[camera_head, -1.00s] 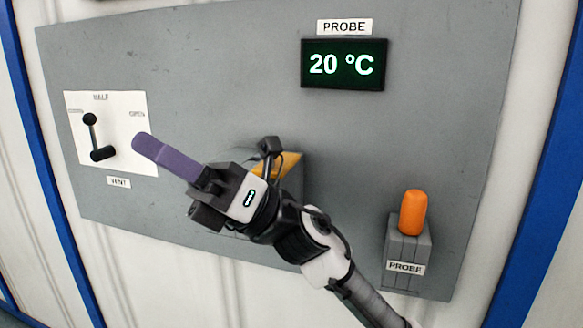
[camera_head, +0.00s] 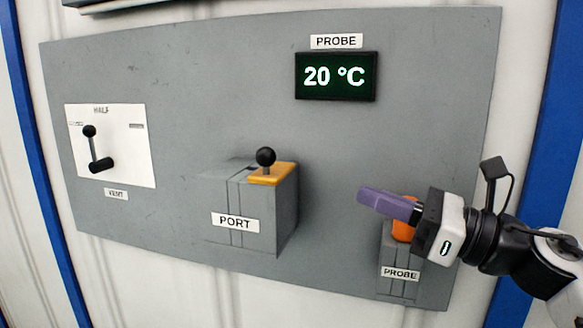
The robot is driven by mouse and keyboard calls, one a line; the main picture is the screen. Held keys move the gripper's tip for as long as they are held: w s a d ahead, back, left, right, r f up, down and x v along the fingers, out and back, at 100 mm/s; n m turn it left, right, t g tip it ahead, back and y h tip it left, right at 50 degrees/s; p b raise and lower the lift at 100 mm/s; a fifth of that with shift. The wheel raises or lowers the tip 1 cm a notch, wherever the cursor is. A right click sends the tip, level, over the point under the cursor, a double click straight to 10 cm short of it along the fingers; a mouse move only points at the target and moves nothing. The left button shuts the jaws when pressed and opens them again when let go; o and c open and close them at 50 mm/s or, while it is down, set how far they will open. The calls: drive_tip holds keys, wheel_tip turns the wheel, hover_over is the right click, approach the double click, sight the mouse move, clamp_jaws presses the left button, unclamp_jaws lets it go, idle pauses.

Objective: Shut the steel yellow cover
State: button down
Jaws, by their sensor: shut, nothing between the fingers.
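The yellow cover (camera_head: 272,175) is a flat plate with a black ball knob (camera_head: 265,157) standing on it. It lies on top of the grey box labelled PORT (camera_head: 276,215), towards the right side of the top. A small dark patch shows at the plate's left edge; I cannot tell whether it is an uncovered opening. My gripper (camera_head: 363,196) is to the right of the box, apart from the cover, with its purple fingers pointing left. It is shut and empty, and it partly hides the orange probe handle (camera_head: 403,232).
The grey box labelled PROBE (camera_head: 399,272) stands at the lower right, behind my gripper. A probe display (camera_head: 336,76) above reads 20 °C. A vent lever (camera_head: 97,150) on a white plate is at the left. The panel (camera_head: 210,90) between them is clear.

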sight(274, 162)
drive_tip(key=p+x, duration=0.5)
drive_tip(key=x, duration=0.7)
drive_tip(key=shift+a+r, duration=0.2)
drive_tip(key=shift+w+a, duration=0.25)
drive_tip(key=shift+a, duration=0.2)
drive_tip(key=shift+f, duration=0.15)
drive_tip(key=shift+a+t+b, duration=0.1)
drive_tip(key=shift+t+b, duration=0.2)
drive_tip(key=shift+b, duration=0.05)
